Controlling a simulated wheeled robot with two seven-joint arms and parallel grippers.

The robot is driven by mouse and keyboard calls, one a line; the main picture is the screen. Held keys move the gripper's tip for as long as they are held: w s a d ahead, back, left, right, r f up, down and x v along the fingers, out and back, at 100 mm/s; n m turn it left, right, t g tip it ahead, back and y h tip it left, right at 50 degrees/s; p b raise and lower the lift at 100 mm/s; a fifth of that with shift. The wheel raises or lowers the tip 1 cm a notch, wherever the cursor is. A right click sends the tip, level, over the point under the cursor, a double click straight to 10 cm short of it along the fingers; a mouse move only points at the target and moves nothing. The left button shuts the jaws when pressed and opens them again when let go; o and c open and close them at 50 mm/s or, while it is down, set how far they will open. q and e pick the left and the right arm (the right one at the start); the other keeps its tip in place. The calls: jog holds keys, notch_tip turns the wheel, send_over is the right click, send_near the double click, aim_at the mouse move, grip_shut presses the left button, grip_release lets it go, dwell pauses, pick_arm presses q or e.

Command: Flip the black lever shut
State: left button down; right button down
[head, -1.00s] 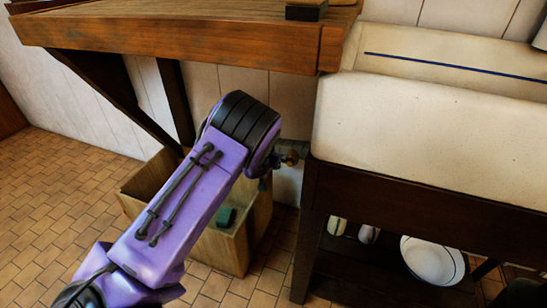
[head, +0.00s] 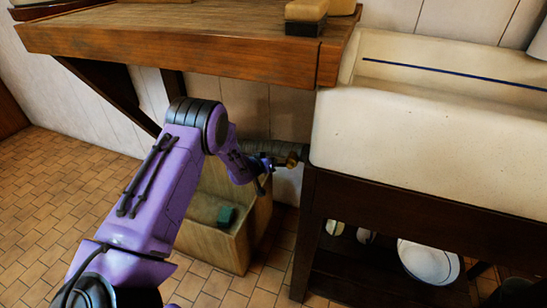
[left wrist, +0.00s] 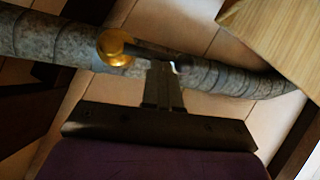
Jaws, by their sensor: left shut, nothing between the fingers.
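The brass valve fitting (head: 292,160) sits on a grey wrapped pipe under the counter. It shows large in the left wrist view (left wrist: 116,47). A dark lever (left wrist: 147,51) runs from the brass part to the right, roughly along the pipe. My left gripper (left wrist: 161,67) is shut and empty, with its fingertips at the lever; I cannot tell whether they touch it. In the head view my left gripper (head: 270,164) is just left of the brass fitting, and the lever is hard to make out there. My right gripper is not in view.
A wooden crate (head: 213,240) with a green block (head: 226,216) in it stands on the floor below. The wooden counter (head: 200,55) overhangs my left arm. A white sink (head: 420,140) on a dark stand is to the right, with a white basin (head: 428,262) beneath.

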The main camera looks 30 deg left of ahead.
pick_arm(q)
jog(key=d+f+n+t+h+b, duration=0.3)
jog(key=f+n+t+h+b, duration=0.2)
jog(key=n+b, duration=0.4)
jog(key=shift+w+d+f+h+b, duration=0.15)
jog(key=shift+w+f+h+b, duration=0.35)
jog(key=shift+f+b, duration=0.5)
jog(key=shift+r, duration=0.1)
jog(key=shift+s, duration=0.1)
jog(key=w+a+p+v, duration=0.1)
jog(key=a+p+v, duration=0.1)
jog(key=v, duration=1)
jog(key=shift+s+a, duration=0.35)
jog(key=shift+a, duration=0.15)
